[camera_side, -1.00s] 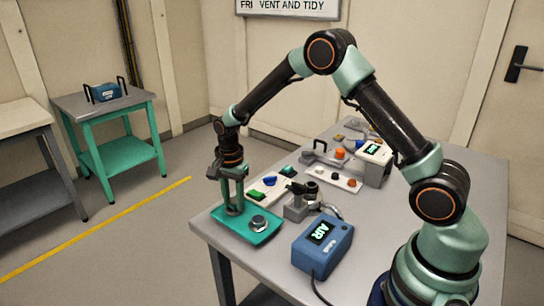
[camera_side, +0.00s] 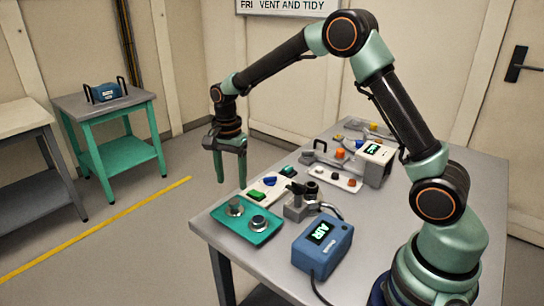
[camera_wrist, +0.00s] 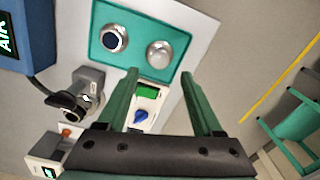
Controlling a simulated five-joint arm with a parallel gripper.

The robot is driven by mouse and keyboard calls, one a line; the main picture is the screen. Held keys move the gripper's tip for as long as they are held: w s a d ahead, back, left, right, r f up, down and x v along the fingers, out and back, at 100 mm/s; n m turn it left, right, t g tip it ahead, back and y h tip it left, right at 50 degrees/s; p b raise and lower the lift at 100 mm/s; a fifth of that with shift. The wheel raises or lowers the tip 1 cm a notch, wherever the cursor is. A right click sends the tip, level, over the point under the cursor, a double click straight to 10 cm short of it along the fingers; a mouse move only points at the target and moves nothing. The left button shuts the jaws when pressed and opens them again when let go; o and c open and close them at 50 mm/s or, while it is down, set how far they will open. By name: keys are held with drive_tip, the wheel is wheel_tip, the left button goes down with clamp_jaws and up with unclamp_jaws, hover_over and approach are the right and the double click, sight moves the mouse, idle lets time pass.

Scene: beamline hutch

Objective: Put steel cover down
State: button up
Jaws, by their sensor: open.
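The steel cover (camera_side: 235,207), a round silver piece, rests on the left part of the teal tray (camera_side: 222,227). In the wrist view the plain silver cover (camera_wrist: 159,54) lies on the right side of the tray. A second round metal piece with a dark centre (camera_side: 259,222) sits beside it, apart from it; it also shows in the wrist view (camera_wrist: 114,39). My gripper (camera_side: 231,183) is open and empty, above the far edge of the tray and clear of the cover. Both fingers show apart in the wrist view (camera_wrist: 159,74).
A blue AIR box (camera_side: 322,245) stands right of the tray, with a grey clamp-like fitting (camera_side: 298,208) between. A white tray with green and blue pieces (camera_side: 262,196) lies behind. A teal side table (camera_side: 103,101) bears a blue case.

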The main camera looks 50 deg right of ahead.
drive_tip(key=s+r+n+t, duration=0.2)
drive_tip(key=s+r+n, duration=0.5)
drive_tip(key=r, duration=0.6)
drive_tip(key=s+r+n+t, duration=0.1)
drive_tip(key=s+n+t, duration=0.2)
drive_tip(key=s+n, duration=0.5)
drive_tip(key=shift+s+d+t, duration=0.25)
drive_tip(key=shift+s+t, duration=0.05)
drive_tip(key=shift+s, duration=1.85)
drive_tip(key=shift+r, duration=0.15)
